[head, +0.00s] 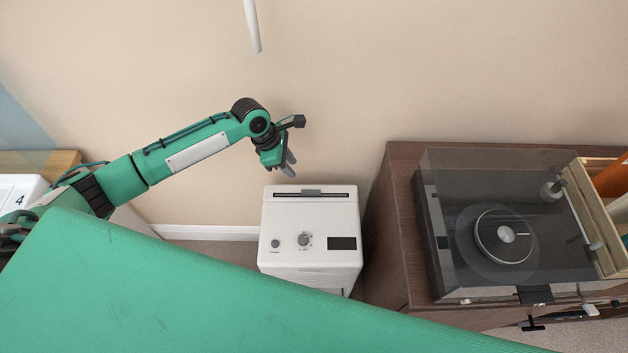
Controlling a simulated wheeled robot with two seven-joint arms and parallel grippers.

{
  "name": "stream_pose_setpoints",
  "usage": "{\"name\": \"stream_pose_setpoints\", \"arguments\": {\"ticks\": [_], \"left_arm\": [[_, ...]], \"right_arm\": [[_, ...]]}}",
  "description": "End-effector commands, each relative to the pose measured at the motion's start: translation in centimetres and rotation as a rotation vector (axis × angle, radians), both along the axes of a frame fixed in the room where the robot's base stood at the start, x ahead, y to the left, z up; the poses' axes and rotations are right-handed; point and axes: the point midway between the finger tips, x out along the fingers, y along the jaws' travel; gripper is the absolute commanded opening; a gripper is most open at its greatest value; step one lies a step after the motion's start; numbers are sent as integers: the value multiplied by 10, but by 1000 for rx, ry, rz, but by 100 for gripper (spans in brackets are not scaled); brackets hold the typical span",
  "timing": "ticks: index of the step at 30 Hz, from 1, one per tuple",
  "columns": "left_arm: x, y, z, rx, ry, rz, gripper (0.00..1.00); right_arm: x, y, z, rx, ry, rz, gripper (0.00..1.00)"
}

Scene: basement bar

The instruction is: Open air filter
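The air filter (312,265) is a white box standing on the floor against the wall, left of a brown cabinet. Its top has a dark slot with a handle-like bar (311,193) at the back edge. A round dial (304,239), a small round button (276,243) and a dark display (342,243) lie nearer its front. My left gripper (289,165) hangs just above and behind the filter's back edge, fingers pointing down, apparently apart from it. Its grey fingers overlap in this view, so their gap is unclear. My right gripper does not show.
The brown cabinet (392,240) stands close to the filter's right, bearing a turntable (505,235) with a clear cover and a wooden crate (592,215) of records. The wall is close behind. A narrow strip of floor shows left of the filter.

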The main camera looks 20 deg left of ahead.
Motion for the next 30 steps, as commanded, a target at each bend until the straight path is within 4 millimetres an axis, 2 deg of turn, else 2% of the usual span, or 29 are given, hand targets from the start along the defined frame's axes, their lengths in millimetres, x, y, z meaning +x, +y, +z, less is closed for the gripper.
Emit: {"name": "stream_pose_setpoints", "arguments": {"ticks": [4, 8, 18, 22, 30], "left_arm": [[2, 0, -4, -4, 17, 29, 29], [3, -7, -21, -3, 16, 27, 29], [11, -33, -87, -2, 15, 26, 29], [14, -41, -107, -1, 15, 25, 29], [15, -48, -125, -2, 14, 26, 29]], "right_arm": [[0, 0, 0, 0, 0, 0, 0], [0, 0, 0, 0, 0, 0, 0], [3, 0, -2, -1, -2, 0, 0], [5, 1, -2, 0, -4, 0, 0], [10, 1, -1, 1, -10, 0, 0]]}}
